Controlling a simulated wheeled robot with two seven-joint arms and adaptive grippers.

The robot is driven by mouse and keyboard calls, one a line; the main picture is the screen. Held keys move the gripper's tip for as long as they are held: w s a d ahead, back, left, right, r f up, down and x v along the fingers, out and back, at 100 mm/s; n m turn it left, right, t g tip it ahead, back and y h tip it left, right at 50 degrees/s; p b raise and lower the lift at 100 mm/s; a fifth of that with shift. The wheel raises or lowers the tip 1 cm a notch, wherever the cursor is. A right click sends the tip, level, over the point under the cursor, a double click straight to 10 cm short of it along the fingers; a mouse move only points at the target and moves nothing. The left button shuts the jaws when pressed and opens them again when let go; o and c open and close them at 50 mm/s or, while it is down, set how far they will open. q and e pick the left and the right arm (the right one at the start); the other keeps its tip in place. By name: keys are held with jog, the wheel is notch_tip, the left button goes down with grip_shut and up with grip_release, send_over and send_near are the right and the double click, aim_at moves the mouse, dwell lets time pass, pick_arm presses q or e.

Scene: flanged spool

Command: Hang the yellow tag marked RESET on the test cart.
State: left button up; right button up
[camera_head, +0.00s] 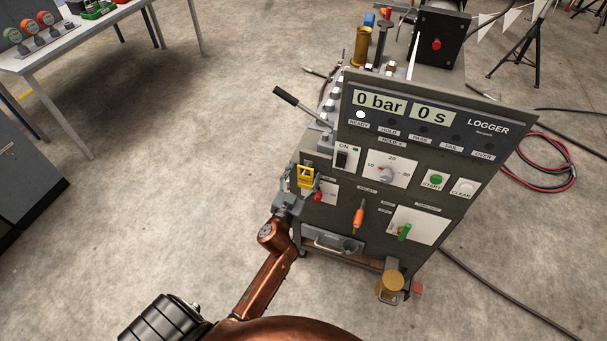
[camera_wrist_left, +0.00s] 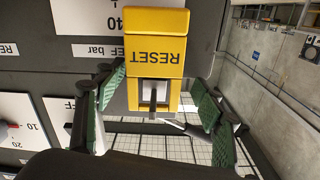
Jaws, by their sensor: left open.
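The yellow tag (camera_head: 305,180) is at the upper left edge of the front of the test cart (camera_head: 330,228). In the left wrist view the tag (camera_wrist_left: 157,50) reads RESET upside down. A dark peg (camera_wrist_left: 153,98) shows at the opening in its narrower end, and the tag appears to hang there. My left gripper (camera_head: 302,186) is open around the tag. In the left wrist view its green-padded fingers (camera_wrist_left: 157,100) stand apart on both sides, with gaps visible to the tag. My right gripper is not in view.
The cart front carries a logger display (camera_head: 405,108), a dial (camera_head: 388,173), a red knob (camera_head: 318,196), an orange handle (camera_head: 358,217) and a green lever (camera_head: 404,231). A brass padlock (camera_head: 391,286) hangs low. The floor left of the cart is clear.

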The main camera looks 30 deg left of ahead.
pick_arm(q)
jog(key=v, duration=1.2)
